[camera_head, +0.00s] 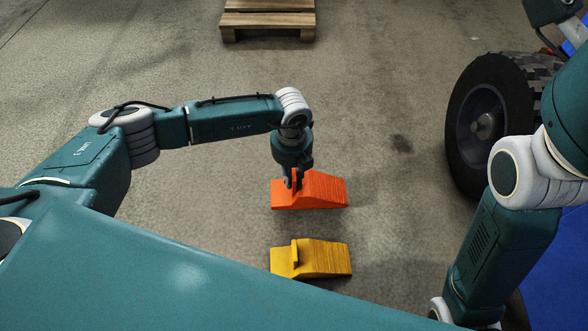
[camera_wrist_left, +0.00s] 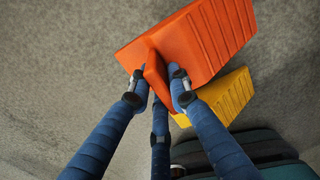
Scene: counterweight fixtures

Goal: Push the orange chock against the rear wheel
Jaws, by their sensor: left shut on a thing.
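The orange chock (camera_head: 325,190) is a ribbed wedge in the middle of the head view, its thin end toward the right. My left gripper (camera_head: 296,180) is shut on the upright handle at its thick left end. In the left wrist view the fingers (camera_wrist_left: 160,80) close around the handle of the orange chock (camera_wrist_left: 205,45). I cannot tell whether the chock touches the floor. A black-tyred wheel (camera_head: 482,125) with a dark hub stands to the right, apart from the chock by a stretch of floor. My right gripper is out of view.
A similar yellow chock (camera_head: 325,258) lies just below the orange one in the head view, and partly behind it in the wrist view (camera_wrist_left: 225,98). A wooden pallet (camera_head: 268,20) lies at the back. Floor between orange chock and wheel is clear.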

